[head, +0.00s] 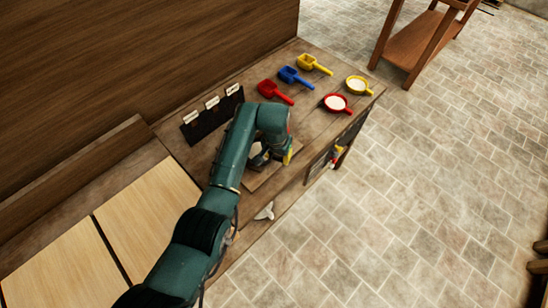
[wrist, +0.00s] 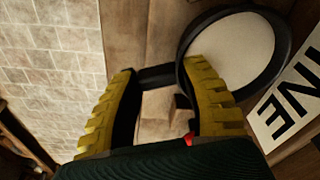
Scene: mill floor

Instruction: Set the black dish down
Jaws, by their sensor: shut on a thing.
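The black dish (wrist: 284,42) shows in the wrist view at upper right, a round black rim around a pale, flat inside. My gripper (wrist: 160,72) has its yellow fingers on either side of the dish's short black handle and is shut on it. In the head view my gripper (head: 286,157) is low over the near part of the wooden bench (head: 325,135). My arm hides the dish there. Whether the dish touches the surface below cannot be told.
A black rack with white labels (head: 212,112) stands at the bench's back, left of my arm. Red (head: 274,92), blue (head: 293,76) and yellow (head: 313,63) scoops lie farther along. Red (head: 336,103) and yellow (head: 358,86) dishes with white contents sit near the far right edge.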

